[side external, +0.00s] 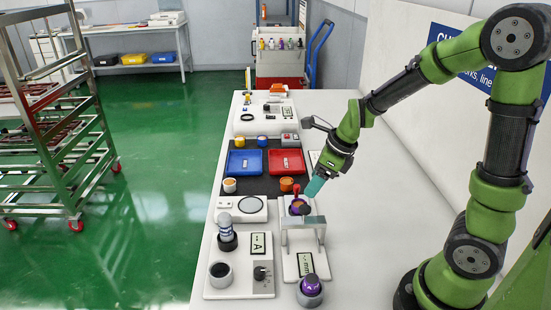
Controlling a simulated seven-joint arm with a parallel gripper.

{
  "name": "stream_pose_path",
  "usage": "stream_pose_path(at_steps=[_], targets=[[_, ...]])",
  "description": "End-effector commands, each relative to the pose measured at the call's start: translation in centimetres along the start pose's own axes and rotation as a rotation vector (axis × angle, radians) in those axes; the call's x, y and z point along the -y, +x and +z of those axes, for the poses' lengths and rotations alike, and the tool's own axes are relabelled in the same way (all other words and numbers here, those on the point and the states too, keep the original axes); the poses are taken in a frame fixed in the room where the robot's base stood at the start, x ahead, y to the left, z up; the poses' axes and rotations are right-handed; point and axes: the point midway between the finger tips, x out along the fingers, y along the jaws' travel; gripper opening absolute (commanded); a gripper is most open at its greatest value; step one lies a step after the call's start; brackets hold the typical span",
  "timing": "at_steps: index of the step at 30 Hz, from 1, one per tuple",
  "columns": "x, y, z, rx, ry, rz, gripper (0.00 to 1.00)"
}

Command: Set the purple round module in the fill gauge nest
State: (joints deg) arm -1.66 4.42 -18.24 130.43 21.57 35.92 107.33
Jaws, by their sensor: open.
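A purple round module (311,285) sits in a grey round cup (310,299) at the near end of a white gauge plate (290,262) with a display. A second rounded purple and orange piece (299,208) is at the far end of this plate, beside a small red part, behind a grey bridge (303,222). I cannot tell which round holder is the fill gauge nest. My gripper (313,192) is open, with teal fingers pointing down and left, close above and right of the purple and orange piece. Contact there cannot be made out.
Blue (245,162) and red (287,162) trays lie on a dark mat farther back. The white table (375,200) is clear on the right.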

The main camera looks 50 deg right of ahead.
Motion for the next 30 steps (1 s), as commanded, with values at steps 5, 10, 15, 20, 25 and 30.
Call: stream_pose_path(at_steps=[5, 10, 15, 20, 25, 30], targets=[[0.0, -2.9, 0.1, 0.004, -0.001, -0.001, 0.65], [-0.1, -4.2, 0.1, 0.005, -0.027, -0.001, 0.65], [-2.1, -6.4, 0.6, 0.052, -0.351, -0.005, 0.65], [-5.5, -9.7, 0.8, 0.115, -0.938, -0.056, 0.65], [-8.8, -12.6, 0.1, 0.132, -1.586, -0.163, 0.65], [-11.0, -14.5, -0.9, 0.087, -2.092, -0.273, 0.65]])
